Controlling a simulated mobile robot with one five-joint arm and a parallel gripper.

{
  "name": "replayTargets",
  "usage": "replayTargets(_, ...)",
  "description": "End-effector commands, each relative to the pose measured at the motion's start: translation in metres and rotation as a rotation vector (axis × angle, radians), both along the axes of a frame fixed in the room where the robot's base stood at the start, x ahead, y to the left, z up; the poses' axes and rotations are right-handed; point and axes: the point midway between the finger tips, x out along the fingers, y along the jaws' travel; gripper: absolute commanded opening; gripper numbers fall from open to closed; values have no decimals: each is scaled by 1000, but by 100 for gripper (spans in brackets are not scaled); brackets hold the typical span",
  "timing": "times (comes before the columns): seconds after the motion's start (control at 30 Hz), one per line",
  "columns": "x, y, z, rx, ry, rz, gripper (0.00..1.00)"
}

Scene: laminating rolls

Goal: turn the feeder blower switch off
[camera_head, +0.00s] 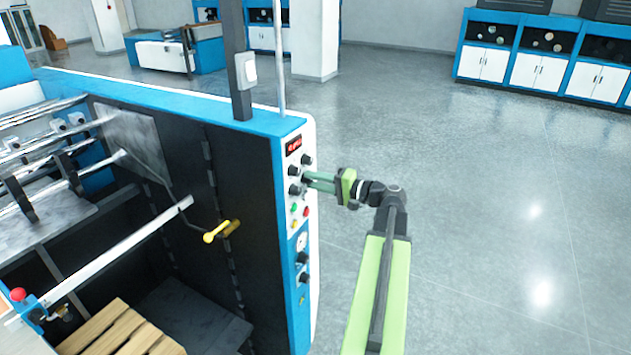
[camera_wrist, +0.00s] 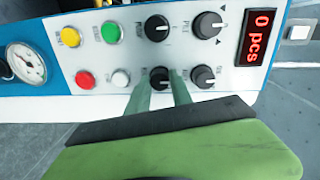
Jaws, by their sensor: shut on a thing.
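My gripper (camera_wrist: 162,88) has its two green fingers around a black rotary knob (camera_wrist: 158,75) on the control panel in the wrist view, and is shut on it. Its label is too blurred to read, so I cannot tell whether it is the feeder blower switch. In the head view my gripper (camera_head: 308,182) reaches the panel (camera_head: 297,218) from the right, its fingertips against the knob area. Three other black knobs show close by in the wrist view: one above (camera_wrist: 157,28), one upper right (camera_wrist: 208,25) and one right (camera_wrist: 203,76).
The panel also carries green (camera_wrist: 111,32), yellow (camera_wrist: 71,37), red (camera_wrist: 85,80) and white (camera_wrist: 121,77) buttons, a gauge (camera_wrist: 26,64) and a red display (camera_wrist: 256,37) reading "0 pcs". A yellow-handled crank (camera_head: 217,232) is left of the panel. Open floor lies right.

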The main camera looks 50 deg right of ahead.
Motion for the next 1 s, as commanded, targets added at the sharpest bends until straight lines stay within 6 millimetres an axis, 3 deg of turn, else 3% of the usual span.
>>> replayTargets(0.37, 0, 0, -1, -7, 0, 1, 0)
replayTargets(0.4, 0, 0, -1, -7, 0, 1, 28)
replayTargets(0.57, 0, 0, 0, -6, -1, 1, 48)
replayTargets(0.87, -1, 0, 0, -5, 0, 0, 48)
replayTargets(1.0, -16, -5, 1, -5, -1, -2, 48)
